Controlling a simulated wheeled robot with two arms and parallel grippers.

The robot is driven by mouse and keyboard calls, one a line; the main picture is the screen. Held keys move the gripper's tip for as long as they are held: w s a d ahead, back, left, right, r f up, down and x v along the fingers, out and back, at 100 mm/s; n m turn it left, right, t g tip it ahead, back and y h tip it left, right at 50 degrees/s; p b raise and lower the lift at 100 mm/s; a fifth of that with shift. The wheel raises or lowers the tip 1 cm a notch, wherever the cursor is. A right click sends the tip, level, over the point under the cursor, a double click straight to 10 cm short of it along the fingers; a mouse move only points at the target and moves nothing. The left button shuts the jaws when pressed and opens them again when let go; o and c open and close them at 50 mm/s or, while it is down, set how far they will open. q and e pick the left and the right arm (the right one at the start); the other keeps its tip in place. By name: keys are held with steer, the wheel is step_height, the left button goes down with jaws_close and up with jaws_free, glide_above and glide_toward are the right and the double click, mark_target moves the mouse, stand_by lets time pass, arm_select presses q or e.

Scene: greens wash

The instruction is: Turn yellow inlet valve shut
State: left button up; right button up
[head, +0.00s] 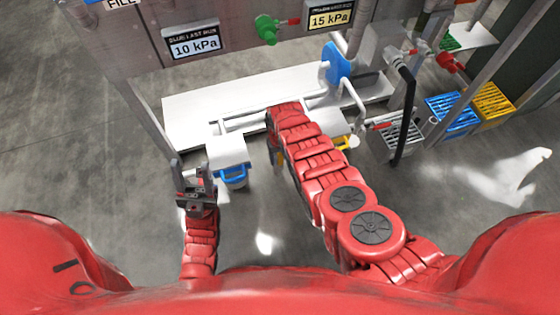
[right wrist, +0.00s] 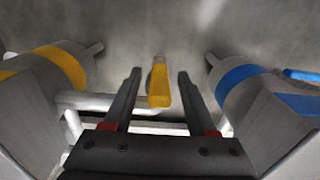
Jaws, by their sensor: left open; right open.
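The yellow valve handle (right wrist: 158,92) shows in the right wrist view as a short upright yellow lever. It appears between the two fingers of my right gripper (right wrist: 159,77), which is open with a gap on both sides of the lever. I cannot tell how deep the lever sits between the fingers. In the head view my right arm hides the handle and most of that gripper. My left gripper (head: 194,172) is open and empty, left of the blue-banded fitting (head: 232,174).
In the right wrist view, a yellow-banded cylinder (right wrist: 60,68) stands left and a blue-banded cylinder (right wrist: 238,80) right of the lever. The head view shows a white platform (head: 190,108) with pipes, a blue handwheel (head: 335,64), a green valve (head: 267,28), a red valve (head: 447,62) and baskets at right.

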jaws_close()
stand_by(0.4)
stand_by(1.1)
